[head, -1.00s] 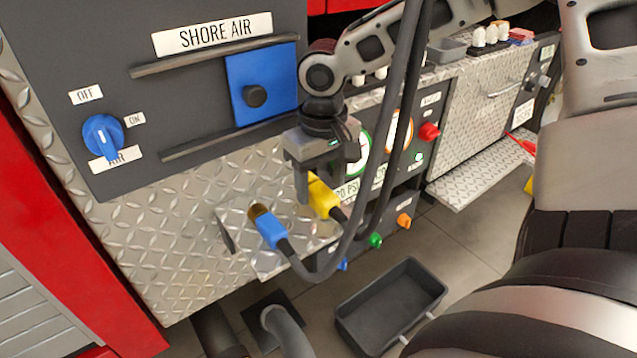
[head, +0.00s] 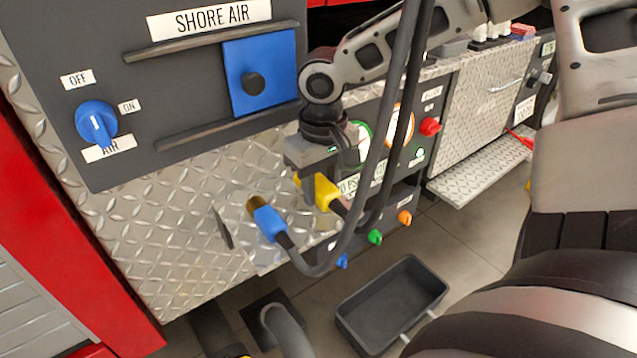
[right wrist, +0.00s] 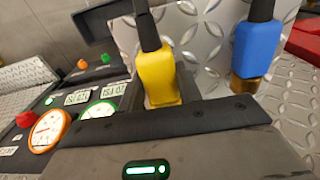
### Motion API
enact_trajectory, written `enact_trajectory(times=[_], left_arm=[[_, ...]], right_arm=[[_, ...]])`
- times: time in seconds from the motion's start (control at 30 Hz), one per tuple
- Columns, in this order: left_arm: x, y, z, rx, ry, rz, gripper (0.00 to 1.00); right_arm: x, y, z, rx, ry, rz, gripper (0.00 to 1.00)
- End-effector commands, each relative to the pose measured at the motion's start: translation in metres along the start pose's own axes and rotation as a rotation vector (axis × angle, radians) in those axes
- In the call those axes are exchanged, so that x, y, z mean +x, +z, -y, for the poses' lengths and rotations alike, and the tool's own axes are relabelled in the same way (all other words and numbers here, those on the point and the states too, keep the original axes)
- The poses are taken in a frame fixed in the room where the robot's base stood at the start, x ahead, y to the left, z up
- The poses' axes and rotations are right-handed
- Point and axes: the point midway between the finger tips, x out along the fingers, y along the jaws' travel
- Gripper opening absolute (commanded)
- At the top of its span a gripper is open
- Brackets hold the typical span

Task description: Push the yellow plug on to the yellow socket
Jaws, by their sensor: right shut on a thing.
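The yellow plug (head: 326,191), on a black cable, is at the diamond-plate holder beside the blue plug. My right gripper (head: 309,190) comes down over it from above and is shut on it; a finger hides part of its body. In the right wrist view the yellow plug (right wrist: 158,78) stands just beyond the gripper's dark front edge, its cable leading up. I cannot tell whether it is clear of the holder. I cannot make out the yellow socket for certain; a small yellow patch shows at the head view's bottom edge. My left gripper is not in view.
The blue plug (head: 268,222) with a brass end is close beside the gripper. Black cables hang in front of my right arm. The SHORE AIR panel with a blue knob (head: 97,124) is at left. A black tray (head: 392,306) is on the floor.

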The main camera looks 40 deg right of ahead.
Motion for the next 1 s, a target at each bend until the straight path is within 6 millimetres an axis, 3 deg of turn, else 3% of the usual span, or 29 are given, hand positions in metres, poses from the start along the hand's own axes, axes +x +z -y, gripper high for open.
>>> enact_trajectory(times=[1.0], left_arm=[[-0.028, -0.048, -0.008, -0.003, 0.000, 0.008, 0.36]], right_arm=[[-0.060, -0.002, 0.000, 0.000, 0.000, -0.001, 0.14]])
